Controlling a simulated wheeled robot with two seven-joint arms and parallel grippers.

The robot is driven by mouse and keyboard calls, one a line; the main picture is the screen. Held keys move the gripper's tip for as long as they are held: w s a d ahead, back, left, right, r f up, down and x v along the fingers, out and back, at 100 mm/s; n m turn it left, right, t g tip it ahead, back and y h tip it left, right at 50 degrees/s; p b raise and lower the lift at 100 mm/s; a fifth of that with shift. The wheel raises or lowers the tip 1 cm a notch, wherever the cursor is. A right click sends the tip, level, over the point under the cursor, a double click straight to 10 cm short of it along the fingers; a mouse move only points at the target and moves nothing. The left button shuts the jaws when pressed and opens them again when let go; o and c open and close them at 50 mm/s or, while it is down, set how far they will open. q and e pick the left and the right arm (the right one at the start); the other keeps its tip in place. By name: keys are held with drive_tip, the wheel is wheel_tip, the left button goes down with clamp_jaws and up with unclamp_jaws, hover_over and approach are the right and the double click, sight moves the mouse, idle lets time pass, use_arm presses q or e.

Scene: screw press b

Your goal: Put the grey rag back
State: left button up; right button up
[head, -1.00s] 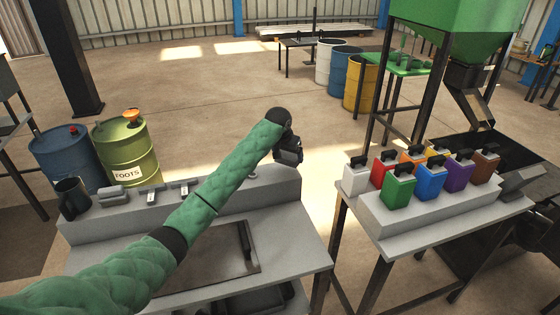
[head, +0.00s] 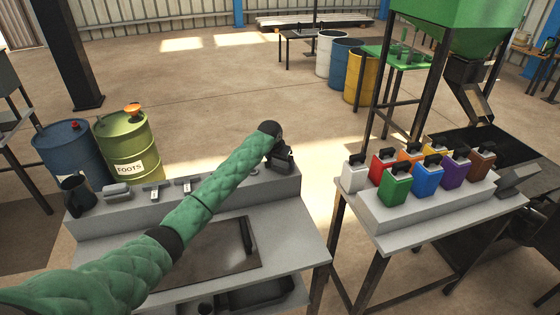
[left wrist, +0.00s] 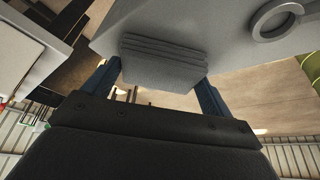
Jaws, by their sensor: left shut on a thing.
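My left gripper (head: 281,160) is over the right end of the raised grey ledge (head: 216,192) at the back of the bench. In the left wrist view its two blue fingers (left wrist: 157,76) are shut on the grey rag (left wrist: 165,62), a folded, layered block. The rag is close to the ledge's grey surface; I cannot tell whether it touches. In the head view the rag is hidden by the gripper and arm. My right gripper is not in view.
A dark mug (head: 77,194), a grey folded pad (head: 116,190) and two small tools (head: 154,191) sit along the ledge's left part. A ring (left wrist: 275,20) lies near the rag. Several coloured canisters (head: 427,180) stand on the right table. Drums (head: 128,150) stand behind the bench.

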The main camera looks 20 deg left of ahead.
sight(277, 166)
use_arm(q)
drive_tip(key=shift+f, duration=0.1)
drive_tip(key=o, duration=0.9)
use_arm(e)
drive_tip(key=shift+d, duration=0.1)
use_arm(q)
drive_tip(key=shift+s+r+b, duration=0.15)
drive_tip(key=shift+r+b, duration=0.15)
drive_tip(key=shift+r, duration=0.25)
drive_tip(key=b+v, duration=0.1)
drive_tip(key=v, duration=0.3)
drive_tip(key=shift+s+r+b, duration=0.1)
drive_tip(key=shift+r+b, duration=0.1)
drive_tip(key=shift+b, duration=0.15)
drive_tip(key=shift+b+v, duration=0.8)
drive_tip(key=shift+v, duration=2.6)
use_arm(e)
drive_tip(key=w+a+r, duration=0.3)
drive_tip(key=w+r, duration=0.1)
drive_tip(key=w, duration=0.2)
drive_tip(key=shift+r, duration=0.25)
use_arm(q)
drive_tip(key=shift+a, duration=0.1)
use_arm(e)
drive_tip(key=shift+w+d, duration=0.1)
